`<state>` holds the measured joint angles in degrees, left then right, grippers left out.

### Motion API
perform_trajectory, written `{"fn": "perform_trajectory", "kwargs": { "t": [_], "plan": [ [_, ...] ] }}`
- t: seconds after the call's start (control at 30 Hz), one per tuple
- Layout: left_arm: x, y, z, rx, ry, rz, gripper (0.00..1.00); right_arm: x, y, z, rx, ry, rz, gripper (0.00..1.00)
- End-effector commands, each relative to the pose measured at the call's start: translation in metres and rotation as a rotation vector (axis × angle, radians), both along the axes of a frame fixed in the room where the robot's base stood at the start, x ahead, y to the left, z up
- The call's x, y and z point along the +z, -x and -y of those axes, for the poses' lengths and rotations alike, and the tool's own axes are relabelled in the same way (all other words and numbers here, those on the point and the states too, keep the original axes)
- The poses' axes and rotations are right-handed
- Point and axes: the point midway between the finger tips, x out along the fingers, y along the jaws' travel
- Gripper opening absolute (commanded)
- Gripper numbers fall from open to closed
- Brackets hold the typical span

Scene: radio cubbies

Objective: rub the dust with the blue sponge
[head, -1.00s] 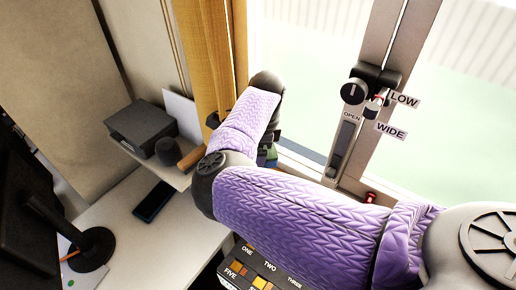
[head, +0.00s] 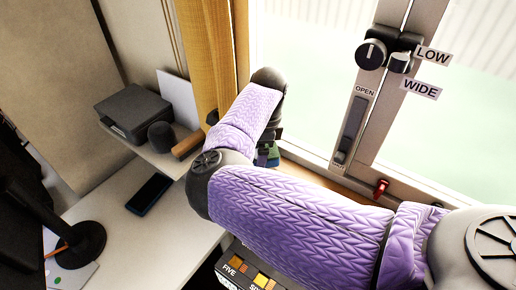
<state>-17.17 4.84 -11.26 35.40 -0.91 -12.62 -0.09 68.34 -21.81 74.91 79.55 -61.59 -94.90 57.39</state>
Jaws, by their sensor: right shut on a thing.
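My right arm comes in from the right, and my right gripper (head: 268,148) is at its far end, by the window sill. The arm hides most of the gripper. A small blue and green piece, which looks like the blue sponge (head: 272,158), shows at the jaws, and the gripper is shut on it. Whether the sponge touches the sill is hidden. I cannot make out any dust. My left gripper is not in view.
A small shelf (head: 157,153) on the left bears a dark grey box (head: 140,112). A phone (head: 149,194) lies on the white desk (head: 160,240). A labelled knob (head: 370,55) sits on the window frame. A button panel (head: 250,273) is below my arm.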

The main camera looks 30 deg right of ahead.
Motion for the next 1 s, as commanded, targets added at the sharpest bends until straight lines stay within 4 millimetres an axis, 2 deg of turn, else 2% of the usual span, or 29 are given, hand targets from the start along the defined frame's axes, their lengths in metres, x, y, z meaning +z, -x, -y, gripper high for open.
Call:
{"fn": "perform_trajectory", "kwargs": {
  "t": [0.4,0.9,1.0],
  "plan": [
    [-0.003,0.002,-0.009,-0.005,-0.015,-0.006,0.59,-0.008,0.0,0.0,-0.001,0.0,-0.001,0.31],
    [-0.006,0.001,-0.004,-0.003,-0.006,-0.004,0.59,-0.018,0.0,0.0,0.0,0.0,0.0,0.31],
    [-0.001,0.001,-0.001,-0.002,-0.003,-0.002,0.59,-0.016,0.002,0.001,-0.001,0.001,-0.001,0.31]
  ]
}}
